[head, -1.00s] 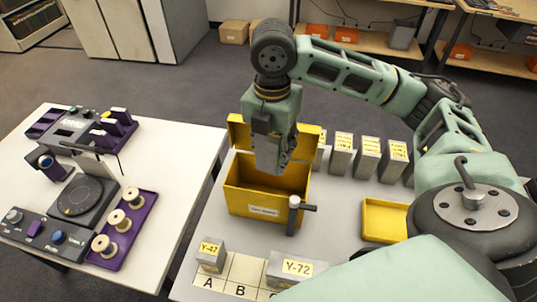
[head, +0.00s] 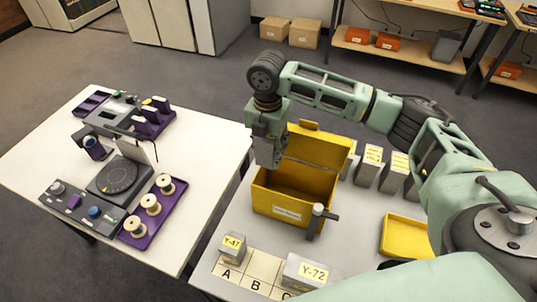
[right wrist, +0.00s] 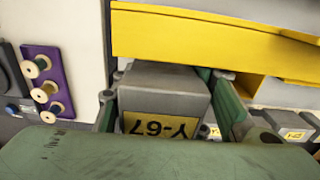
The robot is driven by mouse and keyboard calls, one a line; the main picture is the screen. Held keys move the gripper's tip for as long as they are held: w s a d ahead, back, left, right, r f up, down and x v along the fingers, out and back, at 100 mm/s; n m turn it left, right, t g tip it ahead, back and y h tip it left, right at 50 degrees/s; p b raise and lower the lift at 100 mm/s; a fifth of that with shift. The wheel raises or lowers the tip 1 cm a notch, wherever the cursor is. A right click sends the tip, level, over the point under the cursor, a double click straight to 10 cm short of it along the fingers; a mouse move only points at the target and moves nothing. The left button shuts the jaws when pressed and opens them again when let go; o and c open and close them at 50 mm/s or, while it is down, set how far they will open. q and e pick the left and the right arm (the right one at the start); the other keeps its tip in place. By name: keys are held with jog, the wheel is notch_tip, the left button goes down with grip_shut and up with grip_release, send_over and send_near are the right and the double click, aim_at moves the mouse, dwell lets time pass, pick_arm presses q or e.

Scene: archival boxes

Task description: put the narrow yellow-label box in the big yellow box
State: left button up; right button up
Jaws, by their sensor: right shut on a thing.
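My right gripper (head: 270,155) hangs over the left part of the big yellow box (head: 283,208), pointing down. In the right wrist view, my right gripper (right wrist: 165,85) is shut on a grey box with a yellow label reading Y-67 (right wrist: 160,100), one finger on each side. In the head view I cannot clearly tell this box from the gripper. The big yellow box stands open on the right table, its lid raised at the back; its yellow side (right wrist: 210,42) also shows in the right wrist view. My left gripper is not in view.
Grey boxes Y-47 (head: 233,246) and Y-72 (head: 305,271) stand on a lettered card (head: 257,270). A black-handled post (head: 316,222) stands at the yellow box's front. A yellow tray (head: 404,236) and several grey boxes (head: 372,167) are to the right. A gap separates the tables.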

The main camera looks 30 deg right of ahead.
aim_at(268, 158)
jog(key=shift+f+p, duration=0.5)
jog(key=shift+f, duration=1.3)
jog(key=shift+f, duration=0.55)
jog(key=o, duration=1.5)
jog(key=shift+s, duration=0.1)
